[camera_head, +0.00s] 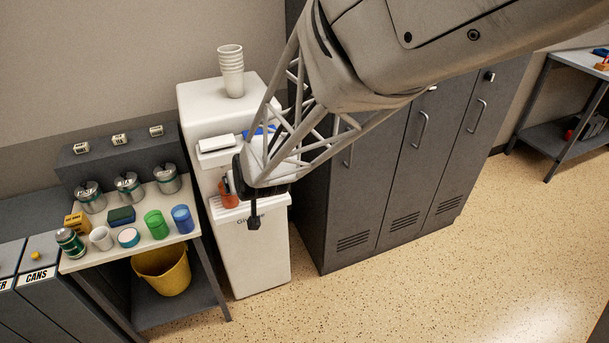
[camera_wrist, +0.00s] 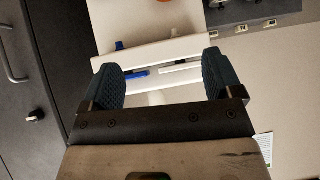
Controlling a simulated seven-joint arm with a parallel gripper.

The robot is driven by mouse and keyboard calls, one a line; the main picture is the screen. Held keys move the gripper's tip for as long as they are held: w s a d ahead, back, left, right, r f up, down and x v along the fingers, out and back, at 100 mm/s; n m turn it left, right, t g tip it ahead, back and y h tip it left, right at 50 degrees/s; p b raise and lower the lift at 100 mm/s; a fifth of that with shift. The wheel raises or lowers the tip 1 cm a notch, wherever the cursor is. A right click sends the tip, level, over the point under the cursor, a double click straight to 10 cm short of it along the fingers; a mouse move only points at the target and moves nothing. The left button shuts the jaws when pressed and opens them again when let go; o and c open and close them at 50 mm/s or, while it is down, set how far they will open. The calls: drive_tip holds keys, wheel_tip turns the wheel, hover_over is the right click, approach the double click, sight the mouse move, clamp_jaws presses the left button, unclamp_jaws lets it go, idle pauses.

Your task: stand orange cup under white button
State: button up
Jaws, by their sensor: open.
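The orange cup (camera_head: 229,198) stands on the ledge at the front of the white dispenser (camera_head: 250,253), below the white button (camera_head: 216,143). My gripper partly hides it, so its exact alignment is hard to tell. In the wrist view, only a sliver of orange shows at the top edge. That view also shows the white button (camera_wrist: 180,68) and the blue button (camera_wrist: 136,73). My gripper (camera_head: 244,197) is in front of the dispenser; in the wrist view its fingers (camera_wrist: 161,75) are spread, with nothing held between them.
A stack of white cups (camera_head: 231,72) stands on the dispenser. To the left, a table (camera_head: 184,190) holds canisters, a green cup (camera_head: 156,224), a blue cup (camera_head: 183,219) and a white cup (camera_head: 101,238). A yellow bucket (camera_head: 162,270) is below. Grey lockers (camera_head: 390,180) stand right of the dispenser.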

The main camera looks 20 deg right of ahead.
drive_tip(key=s+d+r+g, duration=0.2)
drive_tip(key=s+r, duration=0.2)
drive_tip(key=s, duration=0.5)
drive_tip(key=s+d+r+g, duration=0.2)
drive_tip(key=s+d+r, duration=0.1)
drive_tip(key=s, duration=0.6)
drive_tip(key=s+d+r+g+h, duration=0.1)
drive_tip(key=s+d+r+g, duration=0.2)
drive_tip(key=s+r, duration=0.3)
drive_tip(key=s, duration=0.2)
drive_tip(key=shift+s, duration=0.4)
